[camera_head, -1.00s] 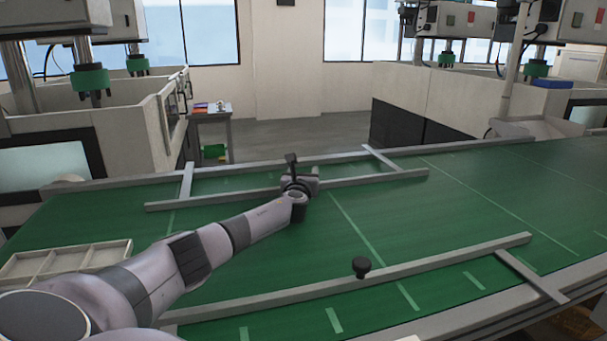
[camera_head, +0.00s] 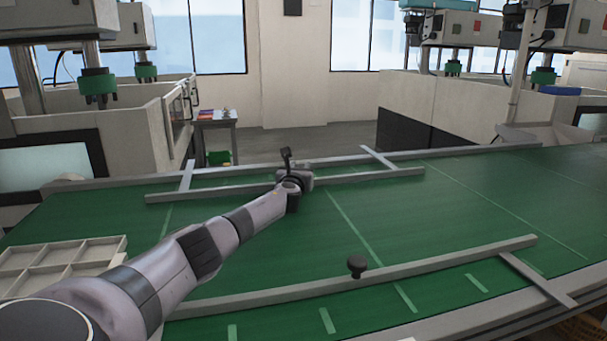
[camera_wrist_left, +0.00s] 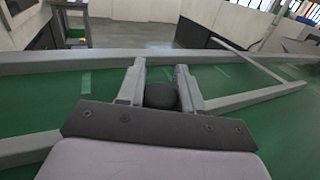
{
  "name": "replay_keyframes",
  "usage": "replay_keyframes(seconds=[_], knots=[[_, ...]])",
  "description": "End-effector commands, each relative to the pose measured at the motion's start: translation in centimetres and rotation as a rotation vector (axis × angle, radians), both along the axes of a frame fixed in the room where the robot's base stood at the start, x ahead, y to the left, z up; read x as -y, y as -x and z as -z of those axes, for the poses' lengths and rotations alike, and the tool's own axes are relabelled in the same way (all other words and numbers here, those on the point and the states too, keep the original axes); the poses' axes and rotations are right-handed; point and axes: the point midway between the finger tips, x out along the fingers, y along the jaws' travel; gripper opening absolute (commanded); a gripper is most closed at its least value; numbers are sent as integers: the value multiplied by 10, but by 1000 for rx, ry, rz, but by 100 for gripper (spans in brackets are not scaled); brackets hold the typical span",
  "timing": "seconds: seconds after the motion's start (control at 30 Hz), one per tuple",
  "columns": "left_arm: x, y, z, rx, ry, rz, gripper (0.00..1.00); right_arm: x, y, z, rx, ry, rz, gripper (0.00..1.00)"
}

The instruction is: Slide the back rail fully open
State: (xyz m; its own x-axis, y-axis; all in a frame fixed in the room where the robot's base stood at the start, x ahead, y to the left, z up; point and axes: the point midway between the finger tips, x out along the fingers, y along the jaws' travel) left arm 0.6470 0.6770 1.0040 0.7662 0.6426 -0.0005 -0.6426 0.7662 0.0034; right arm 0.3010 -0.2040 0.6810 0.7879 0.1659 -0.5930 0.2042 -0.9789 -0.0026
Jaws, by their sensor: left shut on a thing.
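The back rail (camera_head: 375,177) is a long grey bar lying across the far part of the green table, with crossbars (camera_head: 186,177) near its ends. My left gripper (camera_head: 305,179) is at the rail's middle, its arm reaching in from the lower left. In the left wrist view, the two fingers (camera_wrist_left: 160,88) are shut on a dark round knob (camera_wrist_left: 161,96) of the rail. The rail runs out on both sides of the fingers. The gripper hides the knob in the head view. My right gripper is not in view.
A front rail (camera_head: 440,262) with a black knob (camera_head: 356,265) lies nearer to me. A pale compartment tray (camera_head: 65,262) sits at the left edge. The green surface (camera_head: 300,240) between the rails is clear. Machines stand beyond the table.

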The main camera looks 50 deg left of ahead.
Motion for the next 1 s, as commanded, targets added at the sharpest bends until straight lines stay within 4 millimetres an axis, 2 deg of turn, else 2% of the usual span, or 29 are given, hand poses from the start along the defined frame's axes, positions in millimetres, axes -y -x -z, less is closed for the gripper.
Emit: replay_keyframes(seconds=[0.03, 0.17, 0.2, 0.23, 0.27, 0.67, 1.0], knots=[[-2, 0, -6, 9, -1, -3, 0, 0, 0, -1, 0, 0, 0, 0], [-3, 1, -7, 10, -1, -4, 0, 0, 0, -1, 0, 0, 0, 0], [-3, 1, -7, 10, -1, -5, 45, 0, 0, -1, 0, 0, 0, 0], [-3, 1, -7, 10, -1, -5, 55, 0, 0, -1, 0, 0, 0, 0], [-3, 1, -7, 10, -1, -5, 59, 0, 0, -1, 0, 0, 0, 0], [1, 2, -5, 6, -1, -2, 59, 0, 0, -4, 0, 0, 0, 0], [16, 21, -6, 4, -1, 0, 59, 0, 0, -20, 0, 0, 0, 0]])
